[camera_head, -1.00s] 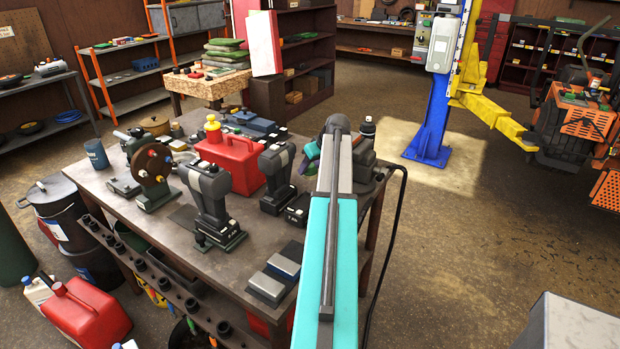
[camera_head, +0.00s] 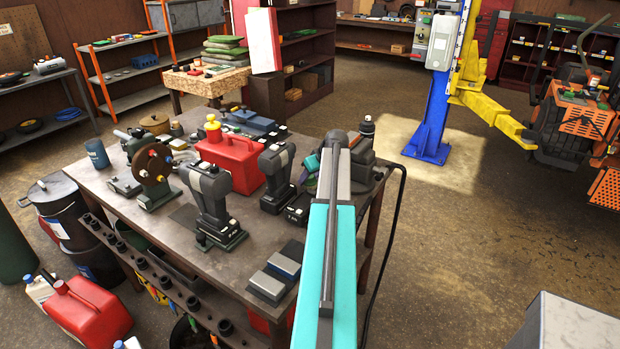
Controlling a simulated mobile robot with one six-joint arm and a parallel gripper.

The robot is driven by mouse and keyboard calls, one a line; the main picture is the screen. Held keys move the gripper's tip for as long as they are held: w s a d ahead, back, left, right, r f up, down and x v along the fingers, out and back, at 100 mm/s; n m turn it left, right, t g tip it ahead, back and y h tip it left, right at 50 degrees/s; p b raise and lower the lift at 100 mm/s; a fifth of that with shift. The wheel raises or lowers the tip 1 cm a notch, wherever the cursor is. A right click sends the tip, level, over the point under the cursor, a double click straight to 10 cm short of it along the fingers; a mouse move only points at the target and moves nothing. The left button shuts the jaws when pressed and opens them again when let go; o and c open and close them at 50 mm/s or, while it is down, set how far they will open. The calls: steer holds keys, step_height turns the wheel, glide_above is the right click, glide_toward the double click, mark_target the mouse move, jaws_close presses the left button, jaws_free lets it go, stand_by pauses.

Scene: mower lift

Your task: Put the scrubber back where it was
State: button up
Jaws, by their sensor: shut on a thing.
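My arm rises through the middle of the view and hides what lies behind its far end. My gripper does not show; it is hidden behind the arm. I cannot make out the scrubber for sure. A small teal, purple and green patch (camera_head: 311,168) shows just left of the arm's far end, over the right back part of the workbench (camera_head: 165,235). I cannot tell whether it is part of my arm, the scrubber or something else.
The bench is crowded. Grey boxes (camera_head: 268,284) lie near the front edge. A blue lift post (camera_head: 428,130) stands beyond.

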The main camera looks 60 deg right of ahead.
steer(key=shift+f, duration=0.45)
steer(key=shift+f, duration=0.1)
steer(key=o, duration=1)
steer(key=shift+s+r, duration=0.1)
steer(key=shift+r, duration=0.1)
steer(key=shift+b+v, duration=1.6)
steer(key=shift+v, duration=4.3)
steer(key=shift+a, duration=0.1)
